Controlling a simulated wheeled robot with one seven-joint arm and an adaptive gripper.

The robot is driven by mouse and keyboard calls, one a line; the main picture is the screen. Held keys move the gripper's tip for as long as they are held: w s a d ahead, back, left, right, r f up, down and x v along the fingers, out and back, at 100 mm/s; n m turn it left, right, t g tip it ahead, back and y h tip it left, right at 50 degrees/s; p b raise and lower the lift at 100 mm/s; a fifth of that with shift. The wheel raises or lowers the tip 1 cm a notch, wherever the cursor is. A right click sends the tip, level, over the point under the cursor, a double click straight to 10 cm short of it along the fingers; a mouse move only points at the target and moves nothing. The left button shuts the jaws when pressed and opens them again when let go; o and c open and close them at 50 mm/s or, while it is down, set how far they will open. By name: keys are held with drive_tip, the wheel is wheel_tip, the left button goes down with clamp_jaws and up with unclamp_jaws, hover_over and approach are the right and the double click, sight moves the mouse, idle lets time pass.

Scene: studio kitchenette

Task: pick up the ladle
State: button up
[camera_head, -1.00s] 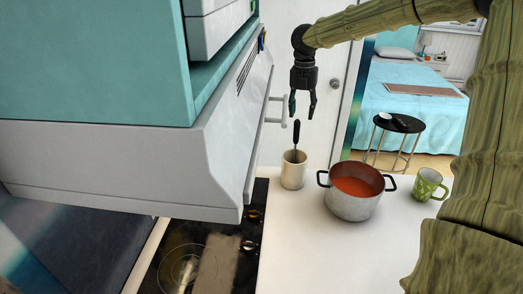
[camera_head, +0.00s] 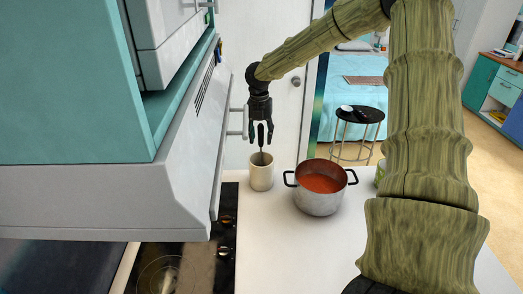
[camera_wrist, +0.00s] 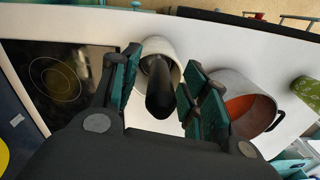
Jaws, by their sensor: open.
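A utensil with a dark handle (camera_head: 261,137), which looks like the ladle, stands upright in a cream crock (camera_head: 261,177) on the white counter. Its lower end is hidden inside the crock. My gripper (camera_head: 261,140) is open and points down, with its fingertips around the top of the handle in the head view. In the wrist view the dark handle (camera_wrist: 160,92) points up toward the camera between the open teal-padded fingers of my gripper (camera_wrist: 155,95). I cannot tell whether a finger touches it.
A metal pot (camera_head: 319,192) of red soup stands right of the crock. A green mug (camera_wrist: 305,90) is beyond it. The stove (camera_head: 170,265) lies front left, and the range hood (camera_head: 130,195) overhangs on the left. The counter's front middle is clear.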

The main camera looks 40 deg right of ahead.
drive_tip(key=shift+f, duration=1)
clamp_jaws()
drive_tip(key=shift+r, duration=0.1)
